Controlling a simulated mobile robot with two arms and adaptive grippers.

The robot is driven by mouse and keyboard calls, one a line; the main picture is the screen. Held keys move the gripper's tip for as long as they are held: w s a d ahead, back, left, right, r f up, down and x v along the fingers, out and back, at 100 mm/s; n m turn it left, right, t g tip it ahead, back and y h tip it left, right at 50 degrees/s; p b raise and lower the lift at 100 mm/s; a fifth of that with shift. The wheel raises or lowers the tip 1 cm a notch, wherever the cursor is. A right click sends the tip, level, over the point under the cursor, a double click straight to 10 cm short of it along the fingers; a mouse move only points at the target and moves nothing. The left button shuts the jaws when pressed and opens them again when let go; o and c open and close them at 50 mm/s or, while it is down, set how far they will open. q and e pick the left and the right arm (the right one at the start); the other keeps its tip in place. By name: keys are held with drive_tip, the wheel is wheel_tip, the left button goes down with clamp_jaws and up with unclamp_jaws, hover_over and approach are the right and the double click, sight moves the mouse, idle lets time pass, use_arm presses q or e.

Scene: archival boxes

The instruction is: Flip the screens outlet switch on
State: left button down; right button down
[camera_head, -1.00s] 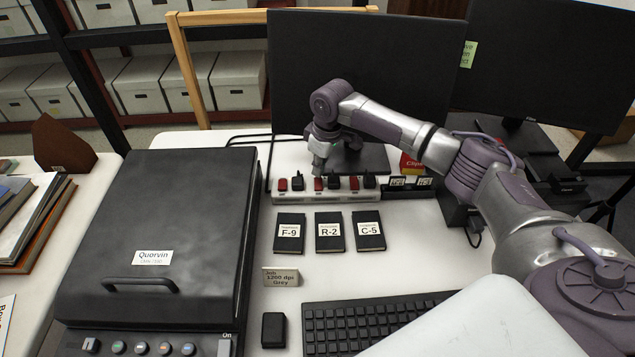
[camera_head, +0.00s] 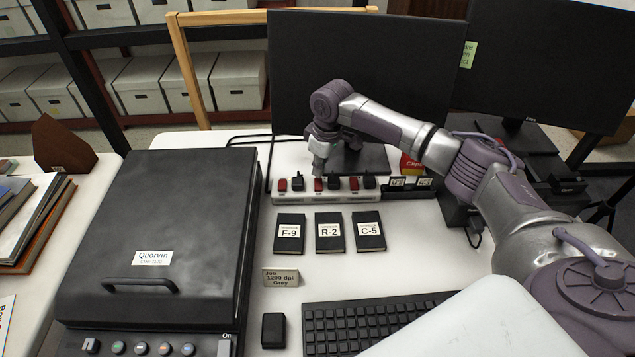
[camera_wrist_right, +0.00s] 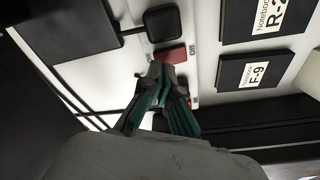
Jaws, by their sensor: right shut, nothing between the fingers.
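A white power strip (camera_head: 343,197) lies in front of the middle monitor's stand, with red rocker switches and black plugs alternating along it. My right gripper (camera_head: 318,176) is shut and empty, pointing down at the strip by the middle red switch (camera_head: 319,185). In the right wrist view the shut fingertips (camera_wrist_right: 165,72) are close beside a red switch (camera_wrist_right: 169,57) with an "Off" mark; I cannot tell whether they touch it. Another red switch (camera_wrist_right: 193,102) is partly hidden behind the fingers. I cannot read which outlet is labelled for the screens. My left gripper is not in view.
Three black notebooks, F-9 (camera_head: 289,234), R-2 (camera_head: 329,233) and C-5 (camera_head: 369,232), lie in front of the strip. The monitor (camera_head: 370,75) rises behind it. A black scanner (camera_head: 160,230) stands left, a keyboard (camera_head: 370,325) in front.

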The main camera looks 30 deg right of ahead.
sight(319, 180)
drive_tip(key=shift+f, duration=1.15)
idle(0.4)
drive_tip(key=shift+r, duration=0.1)
wheel_tip(319, 180, up, 7)
drive_tip(key=p, duration=0.7)
drive_tip(key=shift+p, duration=0.4)
idle(0.3)
